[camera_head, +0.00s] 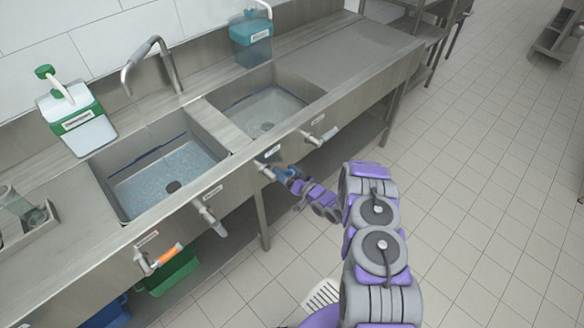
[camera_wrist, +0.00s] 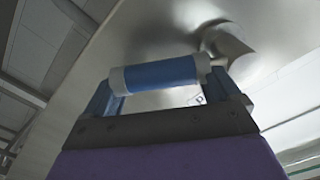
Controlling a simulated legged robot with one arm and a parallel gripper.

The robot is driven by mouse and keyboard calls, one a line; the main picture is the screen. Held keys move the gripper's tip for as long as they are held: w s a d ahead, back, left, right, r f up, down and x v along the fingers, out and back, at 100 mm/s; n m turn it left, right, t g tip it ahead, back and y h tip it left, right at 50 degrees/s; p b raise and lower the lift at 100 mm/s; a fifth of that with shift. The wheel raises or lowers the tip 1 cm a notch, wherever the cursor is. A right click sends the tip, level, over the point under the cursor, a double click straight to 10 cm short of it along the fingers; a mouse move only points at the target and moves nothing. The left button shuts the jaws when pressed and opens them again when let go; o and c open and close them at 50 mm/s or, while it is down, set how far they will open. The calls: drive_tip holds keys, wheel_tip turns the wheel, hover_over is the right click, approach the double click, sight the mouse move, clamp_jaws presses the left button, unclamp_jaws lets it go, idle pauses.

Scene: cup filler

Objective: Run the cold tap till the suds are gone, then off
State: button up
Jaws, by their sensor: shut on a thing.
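The blue lever handle (camera_wrist: 158,74) on a metal stem fills the middle of the wrist view. My gripper (camera_wrist: 164,84) is shut on it, one finger at each end. In the head view my gripper (camera_head: 281,173) is at the front panel of the sink, and the blue lever is mostly hidden by it. The left basin (camera_head: 127,209) holds a pale blue, speckled layer like suds around a dark drain. The tap (camera_head: 157,62) arches up behind the left basin. I cannot make out a stream of water from it.
An orange-handled lever (camera_head: 163,255) and two grey levers, one left (camera_head: 210,217) and one right (camera_head: 321,138), stick out of the panel. A right basin (camera_head: 268,110) adjoins. Two dispensers, green-white (camera_head: 78,120) and blue (camera_head: 251,38), stand behind.

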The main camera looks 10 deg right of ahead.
drive_tip(key=shift+s+a+f+m, duration=0.45)
drive_tip(key=shift+a+f+m, duration=0.25)
drive_tip(key=shift+m, duration=1)
drive_tip(key=shift+s+a+f+m, duration=0.5)
drive_tip(key=shift+f+m, duration=0.25)
drive_tip(key=shift+m, duration=0.95)
drive_tip(key=shift+s+a+f+m, duration=0.45)
drive_tip(key=shift+a+f+m, duration=0.25)
drive_tip(key=shift+m, duration=1)
drive_tip(key=shift+f, duration=0.1)
drive_tip(key=o, duration=1.2)
drive_tip(key=shift+f, duration=0.1)
drive_tip(key=shift+d, duration=0.1)
drive_tip(key=shift+s, duration=0.1)
drive_tip(key=shift+s+d, duration=0.2)
drive_tip(key=shift+d, duration=0.05)
drive_tip(key=p+v, duration=0.2)
drive_tip(key=v, duration=1.4)
drive_tip(key=shift+s+d, duration=0.15)
drive_tip(key=shift+s, duration=0.1)
